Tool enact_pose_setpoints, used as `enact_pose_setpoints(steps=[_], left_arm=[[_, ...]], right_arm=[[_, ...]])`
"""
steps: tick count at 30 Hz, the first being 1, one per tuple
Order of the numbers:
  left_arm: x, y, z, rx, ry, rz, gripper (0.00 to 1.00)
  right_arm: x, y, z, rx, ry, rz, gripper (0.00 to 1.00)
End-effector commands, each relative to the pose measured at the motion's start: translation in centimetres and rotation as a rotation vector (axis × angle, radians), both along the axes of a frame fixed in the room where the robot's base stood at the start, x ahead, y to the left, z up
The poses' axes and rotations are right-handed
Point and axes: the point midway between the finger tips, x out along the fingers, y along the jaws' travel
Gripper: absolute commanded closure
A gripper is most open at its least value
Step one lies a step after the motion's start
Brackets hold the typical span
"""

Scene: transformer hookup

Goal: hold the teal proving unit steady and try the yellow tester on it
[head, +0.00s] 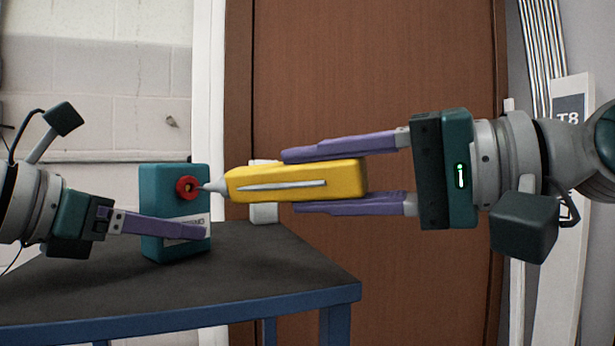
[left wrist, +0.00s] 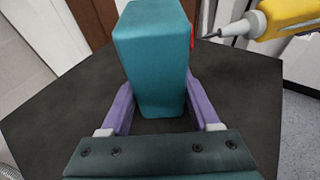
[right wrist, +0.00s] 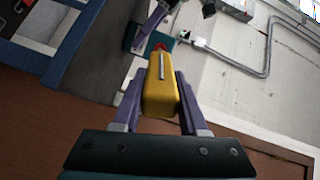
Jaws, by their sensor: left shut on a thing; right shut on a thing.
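The teal proving unit (head: 165,232) stands upright on the dark table, with a red ring socket (head: 187,188) on its face. My left gripper (head: 200,231) is shut on its lower part; in the left wrist view the teal unit (left wrist: 157,65) sits between both fingers. The yellow tester (head: 300,183) lies level in my right gripper (head: 325,178), shut on its rear part. Its grey tip points left at the red ring and appears to be at or just in front of it; contact is unclear. In the right wrist view the tester (right wrist: 160,95) points toward the unit.
The dark table top (head: 270,275) has a blue edge and is clear in front of the unit. A small white object (head: 263,213) shows behind the tester. A brown door (head: 400,270) and a T8 sign (head: 570,105) stand behind.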

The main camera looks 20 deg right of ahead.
Motion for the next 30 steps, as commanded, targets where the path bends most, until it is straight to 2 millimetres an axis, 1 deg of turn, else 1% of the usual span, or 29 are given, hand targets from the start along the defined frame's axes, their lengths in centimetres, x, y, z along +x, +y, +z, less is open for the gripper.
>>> enact_pose_setpoints(steps=[30], left_arm=[[-0.03, -0.03, -0.08, 0.001, 0.002, -0.001, 0.69]], right_arm=[[0.77, 0.45, 0.07, 0.002, -0.003, -0.001, 1.00]])
